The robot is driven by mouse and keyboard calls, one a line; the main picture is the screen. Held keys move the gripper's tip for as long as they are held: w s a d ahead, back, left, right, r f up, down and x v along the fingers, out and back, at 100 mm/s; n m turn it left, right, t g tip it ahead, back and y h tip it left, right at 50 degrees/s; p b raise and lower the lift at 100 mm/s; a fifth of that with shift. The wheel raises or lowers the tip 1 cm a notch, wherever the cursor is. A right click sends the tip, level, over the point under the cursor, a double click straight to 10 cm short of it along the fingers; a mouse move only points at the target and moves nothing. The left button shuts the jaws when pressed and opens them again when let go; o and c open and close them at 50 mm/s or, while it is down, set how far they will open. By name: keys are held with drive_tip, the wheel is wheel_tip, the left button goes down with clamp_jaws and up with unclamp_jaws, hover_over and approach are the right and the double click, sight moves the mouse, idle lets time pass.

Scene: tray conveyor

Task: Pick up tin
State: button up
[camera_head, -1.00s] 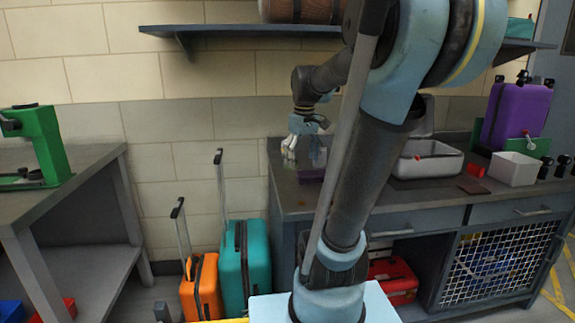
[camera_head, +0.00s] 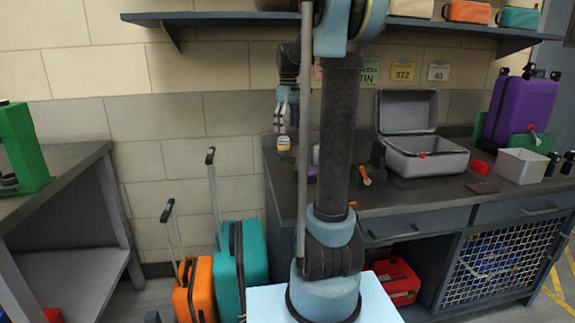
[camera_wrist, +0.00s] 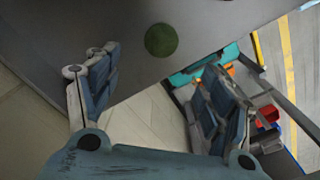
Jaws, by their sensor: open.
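A small tin-like object (camera_head: 283,143), pale with a yellow band, shows just below my gripper at the counter's left end. I cannot tell whether it stands on the counter or is clear of it. My gripper (camera_head: 282,122) is open, pointing down above it. A green round thing (camera_head: 287,161) lies on the counter just in front of the pale object. In the wrist view, the green round thing (camera_wrist: 160,40) shows beyond my spread fingers (camera_wrist: 158,82), with nothing between them. The pale object is not clearly visible there.
The counter (camera_head: 395,200) holds an open grey case (camera_head: 425,165), an orange-handled tool (camera_head: 365,175), a white bin (camera_head: 520,165) and a purple case (camera_head: 520,108). A shelf (camera_head: 230,18) runs overhead. Orange (camera_head: 195,290) and teal (camera_head: 242,265) suitcases stand left of the counter.

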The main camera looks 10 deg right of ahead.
hover_over(288, 159)
drive_tip(key=f, duration=0.8)
drive_tip(key=shift+w+f, duration=0.15)
drive_tip(key=shift+w, duration=0.2)
drive_tip(key=shift+s+f, duration=0.1)
drive_tip(key=shift+f, duration=3)
drive_tip(key=c, duration=1.2)
